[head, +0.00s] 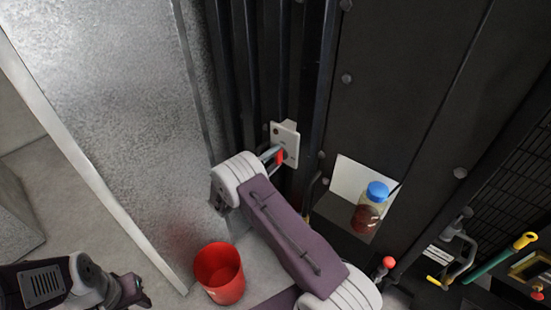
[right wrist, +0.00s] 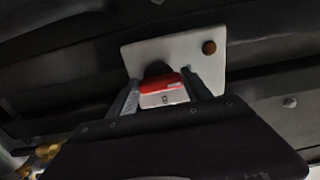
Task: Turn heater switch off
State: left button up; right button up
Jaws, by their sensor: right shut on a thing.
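The heater switch is a pale plate (head: 291,139) on the dark ribbed panel, with a red handle (head: 281,156). In the right wrist view the plate (right wrist: 208,70) carries a brown round knob or lamp (right wrist: 209,47), and the red handle (right wrist: 160,83) lies between my fingers. My right gripper (head: 277,154) is at the plate, shut on the red handle. It also shows in the right wrist view (right wrist: 160,90). My left gripper (head: 137,290) is low at the left, away from the switch; its jaws are too small to judge.
A red bucket (head: 219,273) stands on the floor below my right arm. A jar with a blue lid (head: 371,203) sits right of the switch. A red-knobbed lever (head: 388,263) and a yellow-ended green handle (head: 500,256) are at lower right. A grey metal wall (head: 110,90) stands left.

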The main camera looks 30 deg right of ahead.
jog(key=o, duration=1.4)
jog(key=shift+w+a, duration=0.1)
jog(key=shift+c, duration=0.2)
jog(key=shift+a, duration=0.1)
jog(key=b+v, duration=0.4)
jog(key=v, duration=0.5)
